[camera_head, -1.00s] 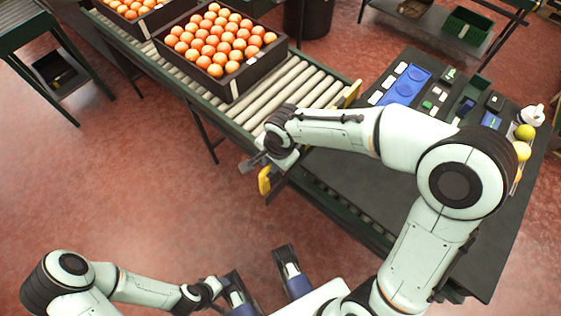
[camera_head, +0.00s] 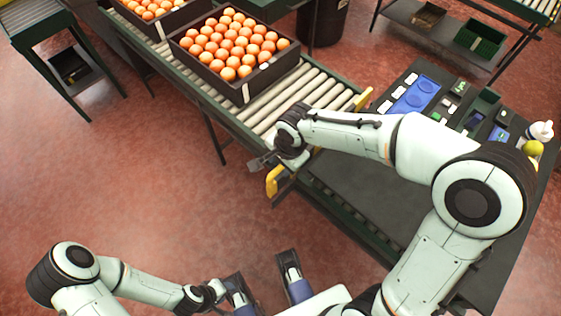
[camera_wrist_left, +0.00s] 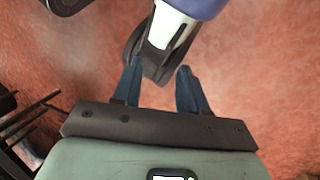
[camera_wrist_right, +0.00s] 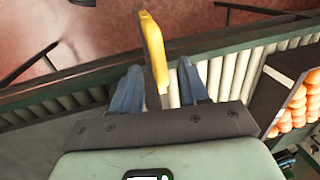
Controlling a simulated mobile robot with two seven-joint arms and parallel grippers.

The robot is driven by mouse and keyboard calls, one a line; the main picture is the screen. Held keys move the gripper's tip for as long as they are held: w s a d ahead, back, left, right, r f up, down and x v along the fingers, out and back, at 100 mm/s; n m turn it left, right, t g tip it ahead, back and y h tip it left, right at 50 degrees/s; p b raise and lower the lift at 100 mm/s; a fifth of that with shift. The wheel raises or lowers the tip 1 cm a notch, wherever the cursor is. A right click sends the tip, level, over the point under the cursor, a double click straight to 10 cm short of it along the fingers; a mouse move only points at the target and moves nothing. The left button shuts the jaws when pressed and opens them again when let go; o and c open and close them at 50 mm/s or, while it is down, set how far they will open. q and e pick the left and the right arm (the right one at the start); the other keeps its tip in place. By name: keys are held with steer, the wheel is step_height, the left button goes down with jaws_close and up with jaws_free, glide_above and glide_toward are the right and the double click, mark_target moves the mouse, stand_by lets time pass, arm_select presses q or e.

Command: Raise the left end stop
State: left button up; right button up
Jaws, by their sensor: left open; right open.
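A yellow end stop (camera_head: 273,181) stands at the near left corner of the roller conveyor's end. A second yellow piece (camera_head: 364,99) shows at the conveyor's far right side. My right gripper (camera_head: 258,163) is at the near yellow stop, partly hidden by its own wrist. In the right wrist view the yellow bar (camera_wrist_right: 153,48) runs between the two blue fingers of the open right gripper (camera_wrist_right: 157,88); I cannot tell whether they touch it. My left gripper (camera_wrist_left: 158,88) is open and empty, low over the floor and away from the conveyor.
A dark crate of oranges (camera_head: 240,88) sits on the conveyor rollers (camera_head: 300,88), with another crate (camera_head: 165,22) behind it. A dark table (camera_head: 365,190) with blue trays (camera_head: 415,96) and small items stands right of the conveyor. Red floor (camera_head: 130,190) is clear at left.

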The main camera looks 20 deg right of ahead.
arm_select(q)
steer(key=r+p, duration=0.1)
steer(key=s, duration=0.1)
steer(key=s+r+p, duration=0.1)
steer(key=shift+d+r+g+p, duration=0.25)
steer(key=shift+r+g+p, duration=0.05)
steer(key=shift+r+g, duration=0.1)
arm_select(e)
step_height(320, 180, up, 12)
steer(key=s, duration=0.2)
steer(key=shift+d, duration=0.4)
arm_select(q)
steer(key=shift+s, duration=0.1)
arm_select(e)
steer(key=shift+s+f, duration=0.1)
